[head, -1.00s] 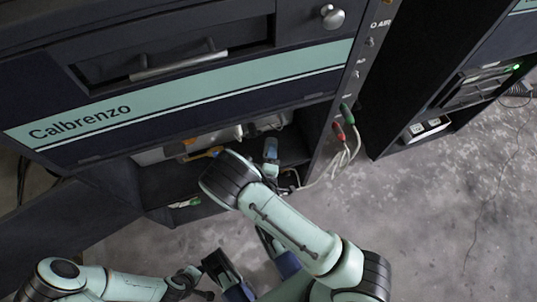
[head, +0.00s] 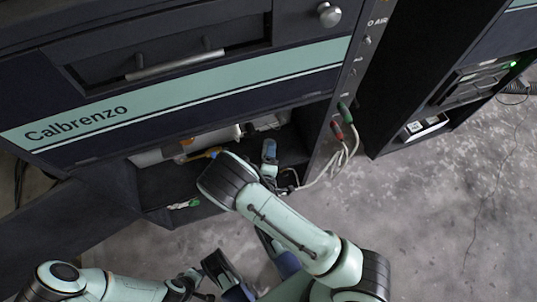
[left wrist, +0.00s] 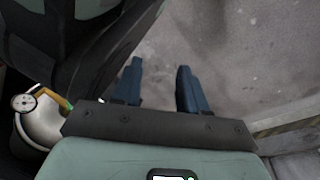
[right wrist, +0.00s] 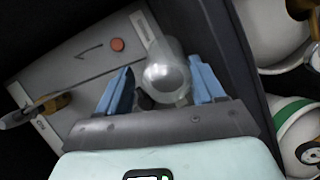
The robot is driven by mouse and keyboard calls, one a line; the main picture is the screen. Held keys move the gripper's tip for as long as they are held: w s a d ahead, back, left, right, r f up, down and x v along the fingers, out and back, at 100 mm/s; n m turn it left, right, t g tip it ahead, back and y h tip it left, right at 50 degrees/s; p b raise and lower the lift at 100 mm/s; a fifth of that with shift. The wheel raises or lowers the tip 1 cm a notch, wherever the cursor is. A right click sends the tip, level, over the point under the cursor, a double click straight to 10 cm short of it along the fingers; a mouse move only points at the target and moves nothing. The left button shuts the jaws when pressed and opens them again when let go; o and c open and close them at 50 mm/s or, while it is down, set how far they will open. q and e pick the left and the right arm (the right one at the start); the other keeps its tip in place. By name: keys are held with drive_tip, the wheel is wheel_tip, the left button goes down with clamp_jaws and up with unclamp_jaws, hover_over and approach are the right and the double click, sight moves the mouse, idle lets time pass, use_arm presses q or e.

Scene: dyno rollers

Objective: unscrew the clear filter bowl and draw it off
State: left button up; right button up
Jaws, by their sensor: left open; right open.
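The clear filter bowl (right wrist: 166,76) shows in the right wrist view as a round, see-through cup seen end-on. It sits between the two blue fingers of my right gripper (right wrist: 164,72), which is open around it; a gap shows on either side. In the head view my right gripper (head: 269,152) reaches into the low bay of the cabinet, and I cannot make out the bowl there. My left gripper (left wrist: 160,70) is open and empty in the left wrist view, over bare floor.
The dark cabinet (head: 200,105) overhangs the bay. Red and green plugs (head: 343,120) with pale hoses hang on its right post. A grey panel with a red button (right wrist: 118,45) and a brass fitting (right wrist: 52,103) lie left of the bowl. White tanks (right wrist: 298,125) stand right.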

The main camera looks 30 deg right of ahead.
use_arm(q)
drive_tip(key=w+d+r+t+p, duration=0.1)
drive_tip(key=w+r+t+p, duration=0.1)
drive_tip(key=w+r, duration=0.3)
drive_tip(key=shift+w+d+r+p, duration=0.15)
drive_tip(key=shift+w+r+p, duration=0.2)
drive_tip(key=shift+p, duration=0.4)
use_arm(e)
drive_tip(key=v, duration=1.3)
drive_tip(key=shift+s, duration=0.2)
use_arm(q)
drive_tip(key=shift+s, duration=0.1)
use_arm(e)
drive_tip(key=shift+a, duration=0.1)
